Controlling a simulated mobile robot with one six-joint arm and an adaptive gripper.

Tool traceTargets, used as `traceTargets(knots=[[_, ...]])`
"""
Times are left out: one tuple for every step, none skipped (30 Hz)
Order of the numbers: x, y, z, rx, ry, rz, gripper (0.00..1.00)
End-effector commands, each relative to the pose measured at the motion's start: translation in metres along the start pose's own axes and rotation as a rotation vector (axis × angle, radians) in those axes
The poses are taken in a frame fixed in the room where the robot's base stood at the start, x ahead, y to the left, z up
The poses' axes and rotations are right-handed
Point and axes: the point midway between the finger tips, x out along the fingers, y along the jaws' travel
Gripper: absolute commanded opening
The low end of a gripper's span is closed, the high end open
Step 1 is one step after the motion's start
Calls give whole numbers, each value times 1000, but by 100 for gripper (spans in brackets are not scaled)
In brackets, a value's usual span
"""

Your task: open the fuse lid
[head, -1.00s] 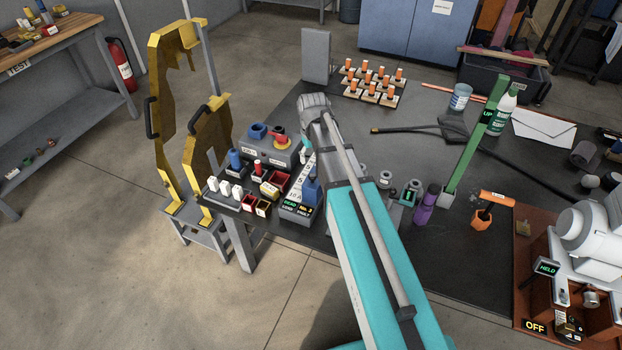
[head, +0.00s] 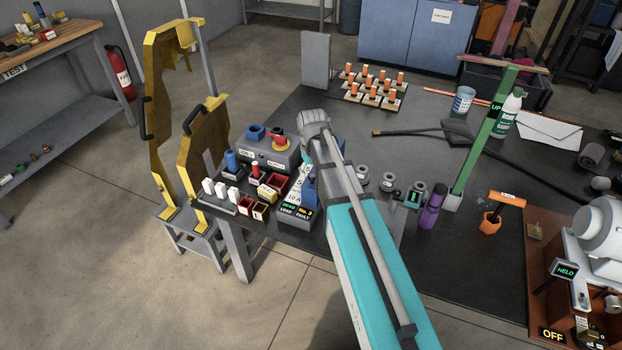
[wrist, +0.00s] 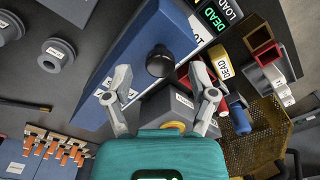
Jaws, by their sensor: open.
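A blue panel with a round black knob (wrist: 160,62), seemingly the fuse lid (wrist: 128,75), fills the upper middle of the wrist view. My gripper (wrist: 160,84) is open, with one finger on each side of the knob's line. The knob is not gripped; I cannot tell whether a finger touches the panel. In the head view, the blue fuse box (head: 309,190) stands at the table's near left edge, partly hidden by my arm. My fingers are not clear there. The lit DEAD LOAD display (wrist: 222,15) sits beside the panel.
A grey box with a red and yellow switch (head: 268,152) stands just behind. White, red and yellow small parts (head: 225,193) crowd the left edge. Yellow guards (head: 205,150) rise beyond it. A green post (head: 483,140) stands right.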

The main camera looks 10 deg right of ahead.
Motion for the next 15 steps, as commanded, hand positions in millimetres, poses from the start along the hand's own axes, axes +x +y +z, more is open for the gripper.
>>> traceTargets(knots=[[5, 0, 0, 0, 0, 0, 73], [6, 0, 0, 0, 0, 0, 73], [7, 0, 0, 0, 0, 0, 73], [8, 0, 0, 0, 0, 0, 73], [8, 0, 0, 0, 0, 0, 73], [9, 0, 0, 0, 0, 0, 73], [9, 0, 0, 0, 0, 0, 73], [9, 0, 0, 0, 0, 0, 73], [9, 0, 0, 0, 0, 0, 73], [9, 0, 0, 0, 0, 0, 73], [9, 0, 0, 0, 0, 0, 73], [9, 0, 0, 0, 0, 0, 73], [9, 0, 0, 0, 0, 0, 73], [9, 0, 0, 0, 0, 0, 73], [9, 0, 0, 0, 0, 0, 73]])
